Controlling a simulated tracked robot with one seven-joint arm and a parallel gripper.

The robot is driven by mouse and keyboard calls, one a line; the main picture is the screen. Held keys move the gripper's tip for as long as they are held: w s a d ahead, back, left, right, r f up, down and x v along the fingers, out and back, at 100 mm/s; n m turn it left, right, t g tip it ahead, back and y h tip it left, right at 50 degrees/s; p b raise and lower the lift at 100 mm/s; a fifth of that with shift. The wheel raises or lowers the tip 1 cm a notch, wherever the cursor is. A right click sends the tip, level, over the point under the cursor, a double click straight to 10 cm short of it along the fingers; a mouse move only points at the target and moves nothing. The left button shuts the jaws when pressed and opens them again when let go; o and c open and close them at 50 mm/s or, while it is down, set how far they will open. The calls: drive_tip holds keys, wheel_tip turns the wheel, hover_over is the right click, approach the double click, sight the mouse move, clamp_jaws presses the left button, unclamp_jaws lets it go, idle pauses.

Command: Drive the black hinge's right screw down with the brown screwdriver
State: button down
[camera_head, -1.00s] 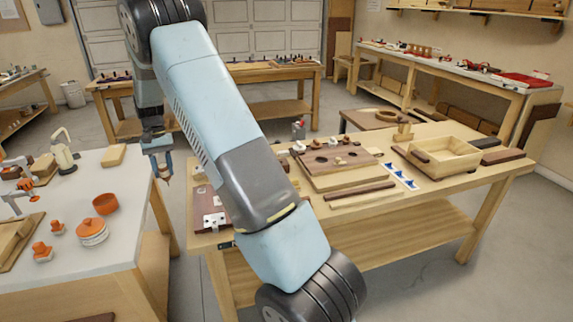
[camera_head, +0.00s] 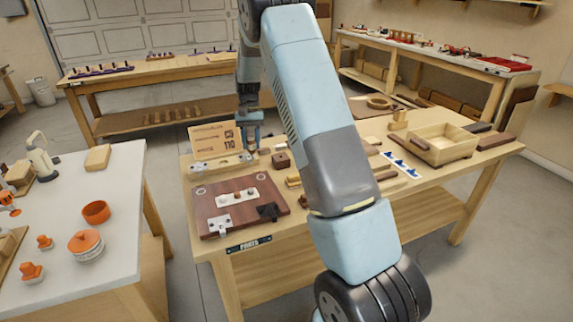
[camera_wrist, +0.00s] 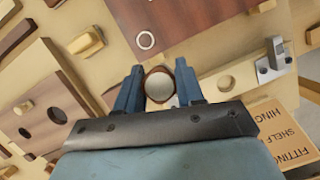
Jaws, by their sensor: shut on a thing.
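The black hinge (camera_head: 268,211) lies at the front right of a reddish-brown panel (camera_head: 245,220) on the bench. Its screws are too small to tell apart. My gripper (camera_head: 250,143) is above the back left of the bench, behind the panel and apart from the hinge. In the wrist view my gripper (camera_wrist: 160,88) is shut on a round, brown-rimmed thing seen end on, which I take for the brown screwdriver (camera_wrist: 159,86). Its shaft and tip are hidden there. The black hinge is not visible in the wrist view.
A silver hinge (camera_head: 219,222) and a pale strip with small knobs (camera_head: 237,196) lie on the panel. A labelled board (camera_head: 215,138) stands behind. An open wooden box (camera_head: 440,145) is at the right. A white table (camera_head: 90,250) stands left, across a gap.

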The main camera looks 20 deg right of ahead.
drive_tip(key=shift+w+d, duration=0.1)
drive_tip(key=shift+d, duration=0.25)
drive_tip(key=s+r+m+t+y, duration=0.2)
drive_tip(key=s+m, duration=0.6)
drive_tip(key=s, duration=1.4)
drive_tip(key=shift+g, duration=0.3)
drive_tip(key=shift+a+f, duration=0.1)
drive_tip(key=shift+f, duration=2.35)
drive_tip(key=shift+s+a, duration=0.5)
drive_tip(key=shift+a, duration=0.2)
drive_tip(key=shift+f, duration=0.25)
drive_tip(key=shift+m, duration=0.3)
